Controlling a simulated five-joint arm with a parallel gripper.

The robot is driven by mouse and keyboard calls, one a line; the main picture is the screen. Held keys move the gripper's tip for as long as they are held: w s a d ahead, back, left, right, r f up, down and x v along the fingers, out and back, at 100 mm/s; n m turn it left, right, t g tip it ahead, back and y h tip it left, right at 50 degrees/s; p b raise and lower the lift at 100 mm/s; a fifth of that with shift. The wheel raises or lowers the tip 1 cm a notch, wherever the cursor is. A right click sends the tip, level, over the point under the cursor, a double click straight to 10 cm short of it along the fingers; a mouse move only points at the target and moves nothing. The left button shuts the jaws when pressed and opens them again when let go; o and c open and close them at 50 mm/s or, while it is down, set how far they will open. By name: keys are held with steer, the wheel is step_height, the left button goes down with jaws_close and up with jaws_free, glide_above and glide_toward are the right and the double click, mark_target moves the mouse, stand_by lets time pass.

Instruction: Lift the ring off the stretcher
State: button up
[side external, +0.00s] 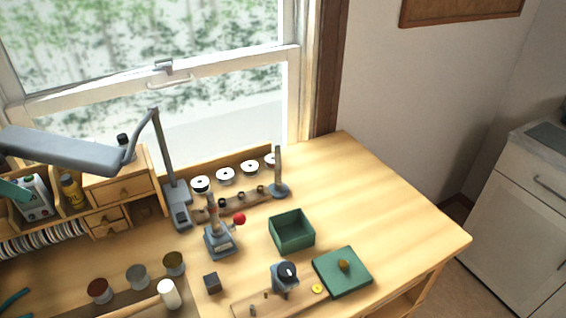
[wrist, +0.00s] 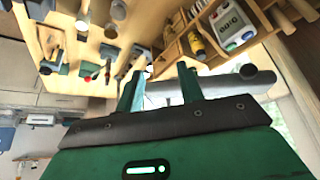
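The stretcher (side external: 219,243) is a blue-grey stand with an upright post and a red ball on its lever. It stands upright near the middle of the bench in the side view. It also shows small in the wrist view (wrist: 92,70), toward the upper left. The ring is too small for me to make out on the post. My gripper (wrist: 160,80) shows in the wrist view with two green fingers apart and nothing between them. It is well away from the stretcher.
An open green box (side external: 292,231) stands right of the stretcher, its knobbed lid (side external: 342,272) nearby. A tall tapered rod (side external: 278,178) stands behind. A grey lamp (side external: 70,148) reaches over the left side. The right of the bench (side external: 385,215) is clear.

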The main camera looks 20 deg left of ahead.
steer(key=w+d+r+m+t+h, duration=0.1)
steer(key=w+d+m+t+h, duration=0.15)
steer(key=w+d, duration=0.55)
steer(key=w+d+r+m+t+h, duration=0.1)
steer(key=w+d+m+t+h, duration=0.3)
steer(key=d, duration=0.6)
steer(key=n+g+y, duration=0.1)
steer(key=g+y, duration=0.1)
glide_toward(208, 207)
steer(key=shift+h, duration=0.25)
steer(key=shift+x, duration=4.25)
